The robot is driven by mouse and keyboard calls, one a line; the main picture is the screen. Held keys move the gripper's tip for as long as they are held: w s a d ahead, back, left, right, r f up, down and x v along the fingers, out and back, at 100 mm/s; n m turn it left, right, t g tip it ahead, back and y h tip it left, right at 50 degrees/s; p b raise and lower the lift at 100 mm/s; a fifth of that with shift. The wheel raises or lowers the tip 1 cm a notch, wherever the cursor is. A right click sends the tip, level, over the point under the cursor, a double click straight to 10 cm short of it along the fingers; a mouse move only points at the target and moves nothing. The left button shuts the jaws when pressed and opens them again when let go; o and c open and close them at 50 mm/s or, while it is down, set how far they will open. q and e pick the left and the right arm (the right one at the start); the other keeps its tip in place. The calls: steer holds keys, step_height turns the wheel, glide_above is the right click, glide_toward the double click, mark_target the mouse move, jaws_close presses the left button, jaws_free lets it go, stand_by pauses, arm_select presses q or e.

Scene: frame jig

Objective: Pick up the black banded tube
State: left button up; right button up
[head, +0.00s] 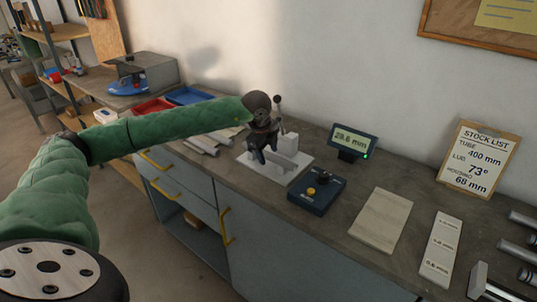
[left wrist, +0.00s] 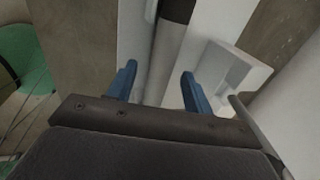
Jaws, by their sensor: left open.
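My left gripper (head: 263,153) is at the white jig (head: 295,159) on the bench, pointing down. In the left wrist view its blue fingers (left wrist: 158,83) are open, one on each side of a light grey tube (left wrist: 166,60) with a black band (left wrist: 179,10) near the top of the picture. The tube lies in line with the gap between the fingers. I cannot tell whether either finger touches it. In the head view the gripper hides the tube. My right gripper is not in view.
A blue control box (head: 317,195) and a readout showing 28.6 mm (head: 352,141) stand right of the jig. A pale board (head: 382,219) and a marked strip (head: 440,245) lie farther right. Red (head: 153,108) and blue (head: 188,96) trays sit at the back left.

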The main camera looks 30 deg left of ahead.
arm_select(q)
steer(key=shift+f, duration=0.15)
steer(key=shift+c, duration=0.4)
jaws_close()
steer(key=shift+a, duration=0.15)
